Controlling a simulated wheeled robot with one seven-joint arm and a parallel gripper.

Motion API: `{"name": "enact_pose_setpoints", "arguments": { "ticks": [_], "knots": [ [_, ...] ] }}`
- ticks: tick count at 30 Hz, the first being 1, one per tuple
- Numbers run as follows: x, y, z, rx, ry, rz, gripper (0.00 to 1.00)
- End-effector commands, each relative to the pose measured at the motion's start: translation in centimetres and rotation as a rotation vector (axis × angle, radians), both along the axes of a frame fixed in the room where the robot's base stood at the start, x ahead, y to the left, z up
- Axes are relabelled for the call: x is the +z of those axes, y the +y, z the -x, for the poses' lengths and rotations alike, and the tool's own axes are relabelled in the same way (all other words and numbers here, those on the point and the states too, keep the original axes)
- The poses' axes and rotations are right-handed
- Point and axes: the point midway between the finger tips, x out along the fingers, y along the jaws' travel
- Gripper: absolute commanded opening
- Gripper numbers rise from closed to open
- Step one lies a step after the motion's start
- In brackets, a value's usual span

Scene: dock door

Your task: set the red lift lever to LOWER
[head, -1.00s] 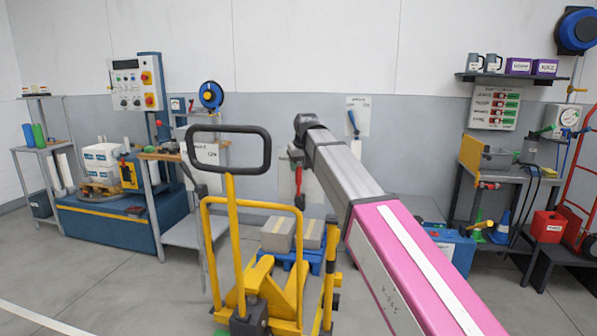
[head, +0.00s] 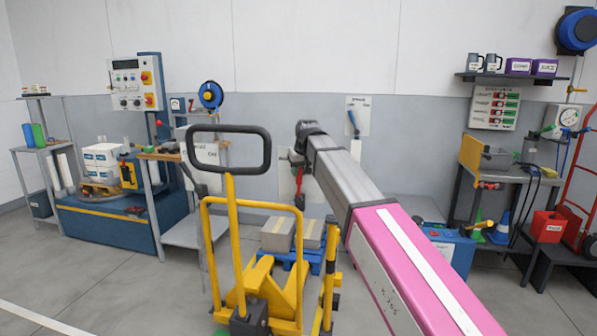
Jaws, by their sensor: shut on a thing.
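The red lift lever (head: 299,190) shows as a narrow red and dark piece in front of a white wall plate (head: 287,182), at the middle of the head view. Its lower end points down. My gripper (head: 298,160) is at the far end of my grey and pink arm, at the lever, and is shut on it. The wrist hides most of the jaws and the upper part of the lever. The lettering on the plate is too small or covered to read.
A yellow pallet truck (head: 238,250) with a black loop handle stands in front, left of my arm. Boxes on a blue pallet (head: 290,258) lie behind it. A blue lever (head: 353,122) on another wall plate is right of my wrist. Floor at the left front is clear.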

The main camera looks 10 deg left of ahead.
Motion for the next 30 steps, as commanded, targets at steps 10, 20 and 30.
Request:
{"name": "enact_pose_setpoints", "arguments": {
  "ticks": [10,20,30],
  "knots": [
    [-0.5,-2.8,0.2,-0.004,0.001,-0.205,0.00],
    [-1.4,-5.5,0.2,-0.004,0.001,-0.442,0.00],
    [-2.2,-6.7,0.1,0.000,0.000,-0.578,0.00]
  ]
}}
